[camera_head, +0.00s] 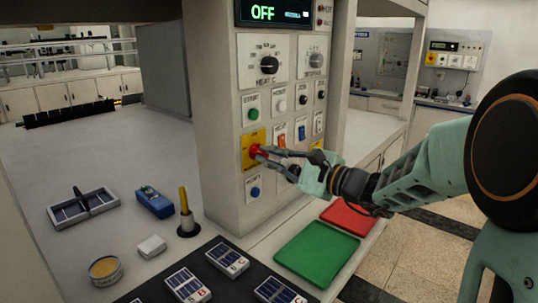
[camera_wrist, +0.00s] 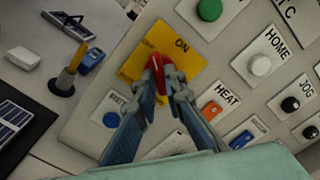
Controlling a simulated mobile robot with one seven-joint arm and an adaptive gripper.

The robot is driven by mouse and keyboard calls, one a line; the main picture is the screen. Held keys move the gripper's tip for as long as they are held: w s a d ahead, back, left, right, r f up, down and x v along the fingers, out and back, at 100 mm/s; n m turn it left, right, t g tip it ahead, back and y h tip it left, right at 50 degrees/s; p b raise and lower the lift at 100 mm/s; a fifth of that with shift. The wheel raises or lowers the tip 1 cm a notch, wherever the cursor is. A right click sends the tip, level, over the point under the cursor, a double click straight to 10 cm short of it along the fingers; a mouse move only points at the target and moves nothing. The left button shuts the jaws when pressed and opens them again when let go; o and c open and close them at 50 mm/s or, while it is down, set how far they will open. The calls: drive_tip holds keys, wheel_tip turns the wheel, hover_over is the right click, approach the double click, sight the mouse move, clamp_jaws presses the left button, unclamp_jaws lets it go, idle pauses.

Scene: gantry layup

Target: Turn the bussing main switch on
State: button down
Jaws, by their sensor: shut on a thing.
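A red switch handle (camera_head: 257,150) sits on a yellow plate (camera_head: 247,140) on the front of the pale control cabinet. The wrist view shows the red handle (camera_wrist: 155,66) and the yellow plate (camera_wrist: 190,62), with "ON" printed at its upper part and a fainter label at its left. My gripper (camera_head: 262,152) reaches in from the right. In the wrist view, my gripper (camera_wrist: 158,76) has its fingertips closed around the red handle, partly hiding it. The display (camera_head: 273,13) at the cabinet's top reads "OFF" in green.
A green button (camera_head: 253,114), an orange HEAT rocker (camera_wrist: 211,111) and a blue button (camera_head: 255,192) sit close around the plate. Green (camera_head: 316,254) and red (camera_head: 348,217) trays lie below my gripper. A yellow-handled tool (camera_head: 185,202) stands on the bench at left.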

drive_tip(key=m+p, duration=0.3)
drive_tip(key=m, duration=0.3)
drive_tip(key=shift+r, duration=0.15)
drive_tip(key=m+p, duration=0.2)
drive_tip(key=shift+m, duration=0.4)
drive_tip(key=shift+m+p, duration=0.75)
drive_tip(key=shift+m, duration=0.15)
drive_tip(key=shift+f+m, duration=0.2)
drive_tip(key=shift+m, duration=0.1)
drive_tip(key=c, duration=2)
unclamp_jaws()
drive_tip(key=v, duration=1.2)
drive_tip(key=shift+s, duration=0.1)
